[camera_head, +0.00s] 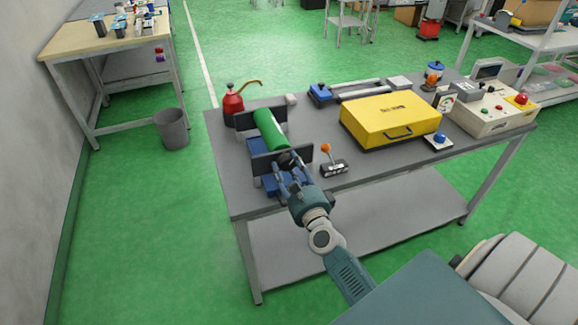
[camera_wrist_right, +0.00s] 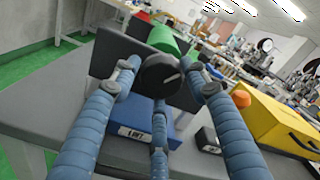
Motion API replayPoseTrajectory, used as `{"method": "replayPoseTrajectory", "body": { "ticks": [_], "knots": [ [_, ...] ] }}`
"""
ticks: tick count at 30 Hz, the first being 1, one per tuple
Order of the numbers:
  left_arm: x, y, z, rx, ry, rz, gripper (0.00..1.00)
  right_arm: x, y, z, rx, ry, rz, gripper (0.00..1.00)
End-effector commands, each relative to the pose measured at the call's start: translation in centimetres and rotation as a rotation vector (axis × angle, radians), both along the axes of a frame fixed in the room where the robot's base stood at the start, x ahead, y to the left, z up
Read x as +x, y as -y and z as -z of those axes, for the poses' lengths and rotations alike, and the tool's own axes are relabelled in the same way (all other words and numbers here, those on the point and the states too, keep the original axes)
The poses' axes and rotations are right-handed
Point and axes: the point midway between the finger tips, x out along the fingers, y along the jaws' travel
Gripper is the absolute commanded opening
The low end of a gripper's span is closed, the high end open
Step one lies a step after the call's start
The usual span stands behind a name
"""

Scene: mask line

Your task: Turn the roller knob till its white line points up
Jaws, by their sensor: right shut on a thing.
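A green roller (camera_head: 270,129) lies between dark upright plates on the bench at the left end. Its black knob (camera_wrist_right: 160,74) faces my right wrist camera. A short pale line (camera_wrist_right: 172,78) on the knob's face appears to point right and slightly up in the wrist view, rather than straight up. My right gripper (camera_head: 287,164) has its blue fingers around the knob and is shut on it; the fingers also show in the wrist view (camera_wrist_right: 165,95). In the head view the fingers partly hide the knob. My left gripper is not in view.
A blue labelled base (camera_wrist_right: 148,122) is below the knob. An orange-topped lever (camera_head: 328,158) stands just right of the gripper. A yellow case (camera_head: 388,115) and a control box (camera_head: 490,112) lie farther right. A red oil can (camera_head: 233,104) stands behind the roller.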

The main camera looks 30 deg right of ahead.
Motion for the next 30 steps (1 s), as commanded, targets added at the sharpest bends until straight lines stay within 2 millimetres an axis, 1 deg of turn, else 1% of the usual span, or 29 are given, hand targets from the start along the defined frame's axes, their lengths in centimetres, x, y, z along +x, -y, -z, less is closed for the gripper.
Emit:
{"method": "replayPoseTrajectory", "body": {
  "ticks": [1, 9, 15, 22, 30],
  "knots": [
    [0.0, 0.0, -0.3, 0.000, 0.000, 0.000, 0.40, 0.3, 0.1, -1.2, -0.049, 0.007, 0.003, 0.19],
    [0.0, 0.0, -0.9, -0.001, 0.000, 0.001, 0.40, 0.4, 0.0, -1.0, -0.288, -0.050, 0.003, 0.18],
    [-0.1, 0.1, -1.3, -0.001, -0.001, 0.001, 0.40, 0.4, -0.1, -0.9, -0.436, -0.085, 0.002, 0.18],
    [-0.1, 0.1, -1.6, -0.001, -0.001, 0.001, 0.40, 0.4, -0.2, -0.8, -0.551, -0.114, 0.001, 0.18],
    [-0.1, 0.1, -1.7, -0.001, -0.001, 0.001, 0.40, 0.4, -0.4, -0.6, -0.609, -0.128, -0.002, 0.18]
  ]
}}
